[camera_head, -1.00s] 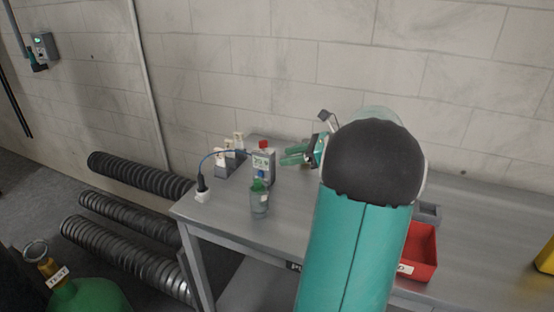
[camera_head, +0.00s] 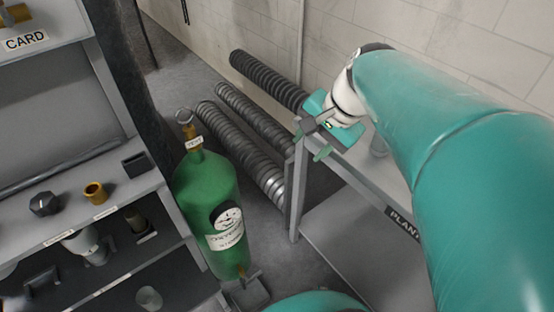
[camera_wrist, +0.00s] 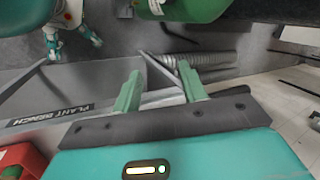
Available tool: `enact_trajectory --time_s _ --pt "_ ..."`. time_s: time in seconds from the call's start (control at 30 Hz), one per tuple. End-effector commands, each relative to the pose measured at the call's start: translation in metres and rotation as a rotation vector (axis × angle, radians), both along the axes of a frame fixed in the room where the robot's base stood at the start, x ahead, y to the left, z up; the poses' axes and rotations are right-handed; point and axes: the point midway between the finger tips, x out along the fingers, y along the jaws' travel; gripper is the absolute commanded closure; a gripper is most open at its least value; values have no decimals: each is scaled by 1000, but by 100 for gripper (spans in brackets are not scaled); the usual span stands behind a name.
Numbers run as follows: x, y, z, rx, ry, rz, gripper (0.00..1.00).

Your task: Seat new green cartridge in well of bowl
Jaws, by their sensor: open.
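My gripper (camera_head: 312,138) is open, at the near left corner of the plant bench (camera_head: 345,225). I cannot make out a green cartridge with certainty. A dark olive cylinder (camera_head: 137,221) stands in a holder on the lower left shelf, and I cannot tell what it is.
A green oxygen cylinder (camera_head: 207,200) with a gauge stands between shelf and bench. Corrugated hoses (camera_head: 240,135) lie behind it. The left shelf (camera_head: 120,190) holds a black knob (camera_head: 45,203) and a brass ring (camera_head: 95,192). A red bin (camera_wrist: 20,162) shows in the wrist view.

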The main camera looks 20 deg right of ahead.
Motion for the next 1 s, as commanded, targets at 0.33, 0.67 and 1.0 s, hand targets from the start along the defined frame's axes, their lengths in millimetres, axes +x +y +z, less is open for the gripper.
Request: enact_trajectory --time_s 0.33,0.67,1.0 --pt "-63 75 -12 -545 -213 755 58" --pt "-70 80 -14 -627 -250 864 58" --pt "-70 80 -14 -625 -248 861 58"
